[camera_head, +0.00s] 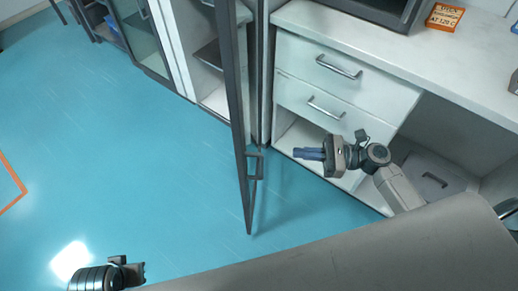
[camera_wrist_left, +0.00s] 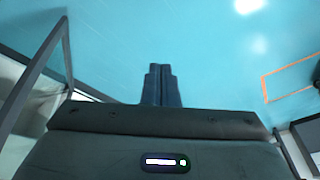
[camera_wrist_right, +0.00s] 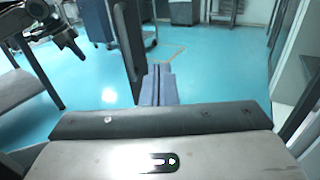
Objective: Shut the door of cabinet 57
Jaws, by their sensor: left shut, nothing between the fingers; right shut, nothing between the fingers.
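The cabinet door (camera_head: 238,120) stands open, seen nearly edge-on as a dark frame with a bar handle (camera_head: 255,165) low on it. It swings out from the cabinet (camera_head: 212,60), whose inside shows; no number is readable. My right gripper (camera_head: 300,153) is shut and empty, to the right of the door and apart from it, in front of the drawers. In the right wrist view the door (camera_wrist_right: 128,45) stands just left of the shut fingers (camera_wrist_right: 158,72). My left gripper is shut and empty in the left wrist view (camera_wrist_left: 160,68), over the floor; its fingertips are out of the head view.
A white counter (camera_head: 400,65) with drawers (camera_head: 340,75) stands right of the cabinet. An orange box (camera_head: 444,17) sits on it. Another glass-fronted cabinet (camera_head: 142,40) is at upper left. The blue floor (camera_head: 110,140) left of the door is clear.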

